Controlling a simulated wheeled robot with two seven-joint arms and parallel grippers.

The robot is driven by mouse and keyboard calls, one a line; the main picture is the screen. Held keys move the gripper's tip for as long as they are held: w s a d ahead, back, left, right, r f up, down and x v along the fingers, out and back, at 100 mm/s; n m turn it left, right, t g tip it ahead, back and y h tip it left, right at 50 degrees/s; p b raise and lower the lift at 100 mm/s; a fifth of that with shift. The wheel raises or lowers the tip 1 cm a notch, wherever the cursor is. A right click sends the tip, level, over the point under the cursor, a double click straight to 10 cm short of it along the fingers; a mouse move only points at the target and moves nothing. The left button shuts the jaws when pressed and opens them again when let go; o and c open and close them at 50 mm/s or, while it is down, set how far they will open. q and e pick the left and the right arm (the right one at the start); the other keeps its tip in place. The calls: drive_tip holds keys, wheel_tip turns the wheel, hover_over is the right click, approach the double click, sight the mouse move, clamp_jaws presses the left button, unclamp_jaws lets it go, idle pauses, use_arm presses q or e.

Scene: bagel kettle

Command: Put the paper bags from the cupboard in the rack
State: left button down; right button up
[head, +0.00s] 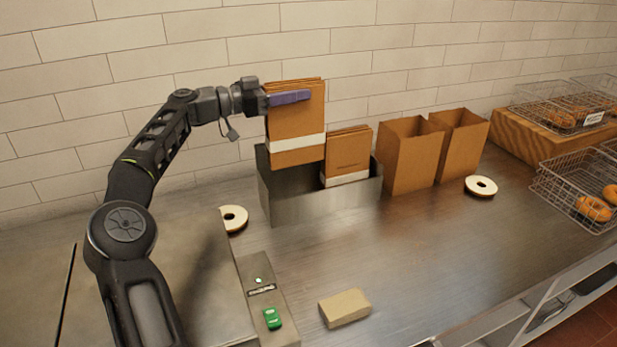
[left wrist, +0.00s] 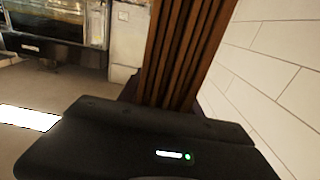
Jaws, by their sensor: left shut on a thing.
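My left gripper (head: 288,98) is shut on a bundle of folded brown paper bags (head: 296,126) with a white band. It holds the bundle upright above the left part of the grey metal rack (head: 284,197). The bundle's lower edge is close to the rack's rim; I cannot tell whether it has entered. The held bags also show edge-on in the left wrist view (left wrist: 185,50). A second banded bundle of bags (head: 347,152) stands in the right part of the rack. My right gripper is not in view. The cupboard cannot be made out.
Two open brown paper bags (head: 412,160) (head: 463,143) stand right of the rack. Cut bagels lie on the counter, one left (head: 233,218) and one right (head: 481,186). A tan block (head: 344,308) lies in front. Wire baskets (head: 578,190) stand at right. The middle counter is clear.

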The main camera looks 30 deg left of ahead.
sight(295, 154)
use_arm(q)
wheel_tip(295, 154, down, 11)
drive_tip(key=shift+f+p, duration=0.15)
drive_tip(key=shift+p, duration=1)
drive_tip(key=shift+f, duration=0.5)
wheel_tip(295, 154, down, 4)
drive_tip(key=shift+p, duration=0.65)
drive_tip(key=shift+s+f, duration=0.1)
drive_tip(key=shift+f, duration=0.15)
drive_tip(key=c, duration=0.8)
unclamp_jaws()
